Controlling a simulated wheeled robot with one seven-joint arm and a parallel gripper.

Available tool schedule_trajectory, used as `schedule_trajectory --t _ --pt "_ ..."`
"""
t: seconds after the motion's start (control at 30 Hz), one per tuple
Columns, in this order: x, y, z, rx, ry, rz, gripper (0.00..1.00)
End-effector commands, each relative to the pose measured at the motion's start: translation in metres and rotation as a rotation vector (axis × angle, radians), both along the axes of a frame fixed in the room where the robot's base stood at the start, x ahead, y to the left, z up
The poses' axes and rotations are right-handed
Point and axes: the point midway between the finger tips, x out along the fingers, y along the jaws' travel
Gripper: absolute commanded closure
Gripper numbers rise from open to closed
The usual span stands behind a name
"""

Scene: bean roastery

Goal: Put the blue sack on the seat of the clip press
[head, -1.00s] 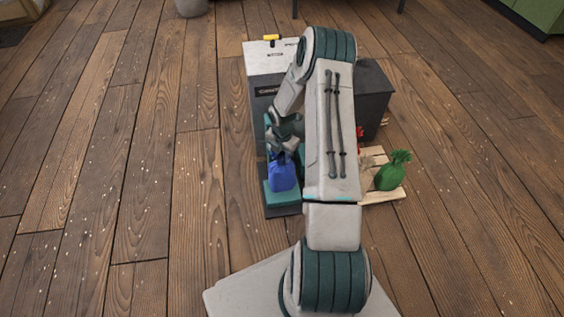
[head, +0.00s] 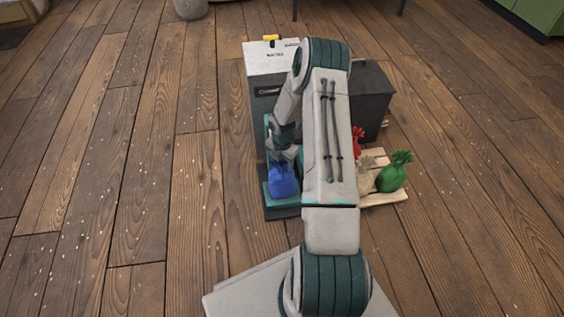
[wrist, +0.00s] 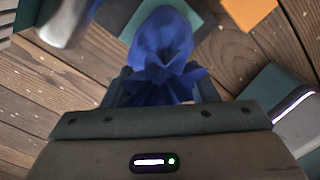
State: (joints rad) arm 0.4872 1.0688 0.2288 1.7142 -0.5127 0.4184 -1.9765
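The blue sack (head: 283,181) hangs upright below my gripper (head: 283,153), directly over the teal seat (head: 269,200) of the clip press (head: 263,106). In the wrist view the gathered neck of the blue sack (wrist: 165,60) is between the fingers of my gripper (wrist: 163,93), which is shut on it. The sack's bottom is at or very close to the seat; I cannot tell whether it touches. My arm hides part of the press.
A wooden pallet (head: 385,198) right of the press holds a green sack (head: 394,175), a beige sack (head: 365,167) and a red sack (head: 358,141), partly behind my arm. A dark box (head: 372,98) stands behind them. The floor at left is clear.

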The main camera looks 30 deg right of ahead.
Motion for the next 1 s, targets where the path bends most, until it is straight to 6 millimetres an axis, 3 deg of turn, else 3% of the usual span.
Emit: schedule_trajectory --t 0.17,0.6,0.87,1.0 --pt "0.000 0.000 0.010 0.000 -0.001 0.000 0.47" --pt "0.000 -0.001 0.100 -0.001 -0.003 -0.001 0.47" --pt "0.000 0.001 0.125 -0.002 -0.001 -0.005 0.47" --pt "-0.003 0.007 0.150 -0.024 -0.001 -0.085 0.47"
